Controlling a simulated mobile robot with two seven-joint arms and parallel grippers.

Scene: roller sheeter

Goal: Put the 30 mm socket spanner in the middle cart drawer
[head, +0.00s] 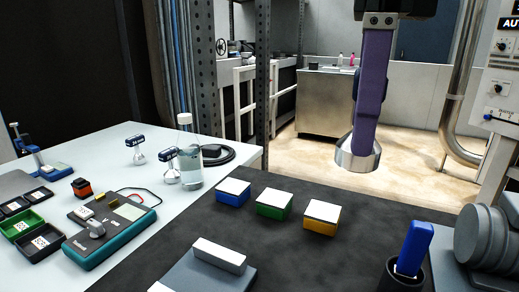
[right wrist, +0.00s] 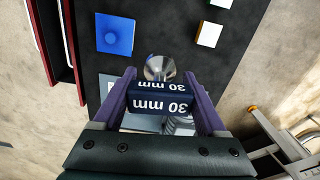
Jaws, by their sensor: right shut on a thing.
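My right gripper (head: 372,112) hangs above the floor beyond the far right edge of the dark worktop. It is shut on the 30 mm socket spanner. The spanner's round silver socket (head: 358,155) points down below the purple fingers. In the right wrist view, the dark block marked 30 mm (right wrist: 160,98) sits between the two fingers, with the shiny socket beyond it. The middle cart drawer cannot be made out for certain. Dark, red-edged parts (right wrist: 73,40) show at the upper left of the right wrist view. My left gripper is out of view.
Blue (head: 232,193), green (head: 273,203) and yellow (head: 321,218) white-topped blocks stand on the dark worktop (head: 250,240). A blue handle (head: 413,247) stands in a dark cup at right. Other socket spanners (head: 137,145), a bottle (head: 188,155) and a meter (head: 110,232) crowd the white table.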

